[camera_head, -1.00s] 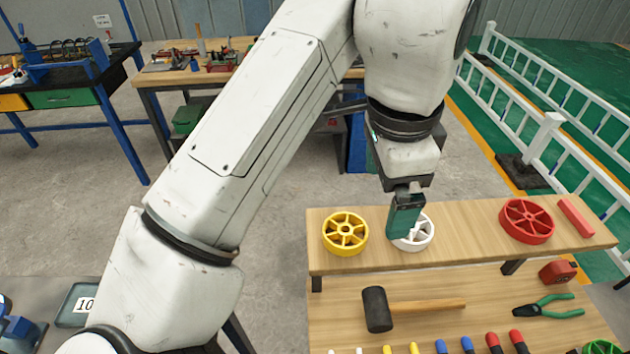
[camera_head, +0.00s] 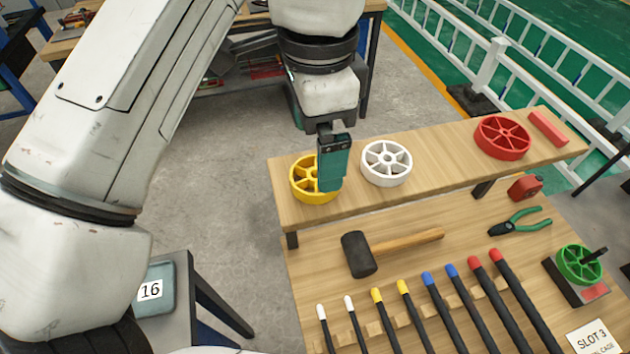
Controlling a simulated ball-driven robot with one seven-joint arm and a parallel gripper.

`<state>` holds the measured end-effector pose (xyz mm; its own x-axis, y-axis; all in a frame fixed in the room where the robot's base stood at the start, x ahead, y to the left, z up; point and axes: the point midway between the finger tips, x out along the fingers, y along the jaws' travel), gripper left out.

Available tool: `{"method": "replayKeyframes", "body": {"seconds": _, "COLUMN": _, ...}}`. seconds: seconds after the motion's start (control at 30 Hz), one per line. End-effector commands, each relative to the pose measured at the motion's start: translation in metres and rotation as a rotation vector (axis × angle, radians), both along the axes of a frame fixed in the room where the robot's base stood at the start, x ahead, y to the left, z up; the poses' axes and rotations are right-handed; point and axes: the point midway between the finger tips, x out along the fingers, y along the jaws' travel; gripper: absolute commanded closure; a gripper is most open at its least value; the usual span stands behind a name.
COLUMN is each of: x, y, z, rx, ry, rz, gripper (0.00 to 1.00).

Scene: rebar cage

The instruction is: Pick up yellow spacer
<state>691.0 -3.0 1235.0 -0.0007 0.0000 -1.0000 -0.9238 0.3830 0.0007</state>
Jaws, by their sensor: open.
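The yellow spacer (camera_head: 303,184) is a spoked wheel lying flat at the left end of the raised wooden shelf (camera_head: 430,169). My gripper (camera_head: 332,186) points down in front of the right part of the spacer and hides that part. It is open, with nothing seen between its fingers. I cannot tell whether the fingers touch the spacer or hang above it.
A white spacer (camera_head: 387,163) lies close to the right of my gripper. A red spacer (camera_head: 502,138) and a red bar (camera_head: 547,129) lie at the shelf's right end. Below are a mallet (camera_head: 360,254), pliers (camera_head: 518,222), a green spacer (camera_head: 579,264) and several colour-tipped rods.

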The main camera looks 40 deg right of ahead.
Motion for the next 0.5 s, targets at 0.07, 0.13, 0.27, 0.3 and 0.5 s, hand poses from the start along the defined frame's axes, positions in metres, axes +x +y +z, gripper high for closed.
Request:
{"method": "replayKeyframes", "body": {"seconds": 0.07, "x": 0.0, "y": 0.0, "z": -0.004, "rx": 0.0, "ry": 0.0, "rz": 0.0, "gripper": 0.0}}
{"method": "replayKeyframes", "body": {"seconds": 0.13, "x": 0.0, "y": 0.001, "z": -0.01, "rx": 0.0, "ry": 0.0, "rz": 0.0, "gripper": 0.0}}
{"method": "replayKeyframes", "body": {"seconds": 0.27, "x": 0.0, "y": 0.002, "z": -0.023, "rx": 0.001, "ry": -0.001, "rz": 0.001, "gripper": 0.0}}
{"method": "replayKeyframes", "body": {"seconds": 0.3, "x": 0.001, "y": 0.002, "z": -0.027, "rx": 0.001, "ry": -0.001, "rz": 0.001, "gripper": 0.0}}
{"method": "replayKeyframes", "body": {"seconds": 0.5, "x": 0.001, "y": 0.003, "z": -0.048, "rx": 0.001, "ry": 0.0, "rz": 0.001, "gripper": 0.0}}
